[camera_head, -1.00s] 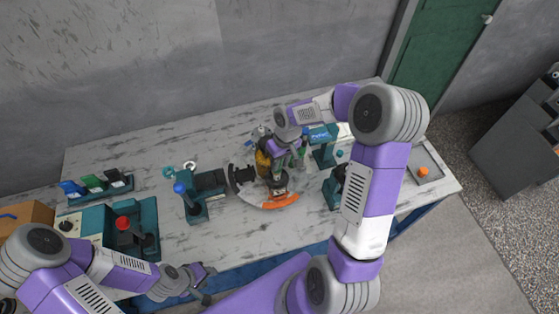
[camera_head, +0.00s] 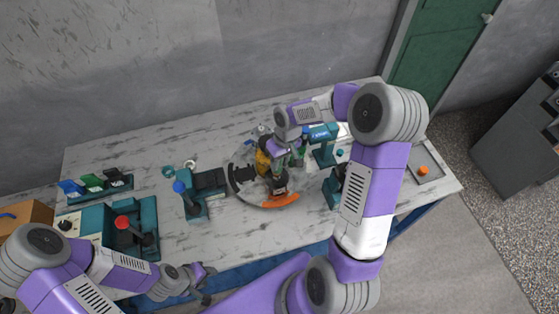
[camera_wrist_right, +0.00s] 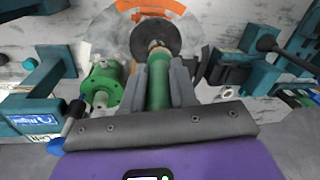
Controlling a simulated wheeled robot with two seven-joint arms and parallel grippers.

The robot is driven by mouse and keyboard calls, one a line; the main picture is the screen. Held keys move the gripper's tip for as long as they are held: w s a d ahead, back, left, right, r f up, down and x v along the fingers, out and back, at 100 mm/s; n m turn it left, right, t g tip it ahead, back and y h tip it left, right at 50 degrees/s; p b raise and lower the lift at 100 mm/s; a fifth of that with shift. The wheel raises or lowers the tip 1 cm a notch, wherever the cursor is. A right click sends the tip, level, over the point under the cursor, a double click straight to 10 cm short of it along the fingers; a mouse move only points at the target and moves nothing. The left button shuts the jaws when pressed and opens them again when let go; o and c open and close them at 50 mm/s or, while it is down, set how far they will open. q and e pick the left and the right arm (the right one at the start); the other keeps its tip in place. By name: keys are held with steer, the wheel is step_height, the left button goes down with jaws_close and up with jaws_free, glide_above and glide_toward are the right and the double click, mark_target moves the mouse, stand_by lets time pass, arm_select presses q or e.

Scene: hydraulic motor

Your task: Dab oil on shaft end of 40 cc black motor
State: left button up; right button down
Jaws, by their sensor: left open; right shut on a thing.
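My right gripper (camera_wrist_right: 158,88) is shut on a green-handled dabber (camera_wrist_right: 158,82), which also shows between the fingers in the wrist view. The dabber's pale tip overlaps a round black motor (camera_wrist_right: 150,33) in that view. I cannot tell whether it touches the shaft end, which the dabber hides. In the head view the black motor (camera_head: 279,186) is below my right gripper (camera_head: 279,167), near the orange section of the round plate. My left gripper (camera_head: 207,281) is open and empty at the table's front edge.
A green motor (camera_wrist_right: 104,84) stands left of the dabber in the wrist view. A yellow motor (camera_head: 263,162) is beside the gripper in the head view. Teal fixtures (camera_head: 196,206) stand on both sides. A tray (camera_head: 429,163) with an orange piece lies at right.

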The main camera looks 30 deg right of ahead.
stand_by(0.5)
steer(key=shift+r+p, duration=2.6)
steer(key=shift+r, duration=0.9)
steer(key=shift+f, duration=0.1)
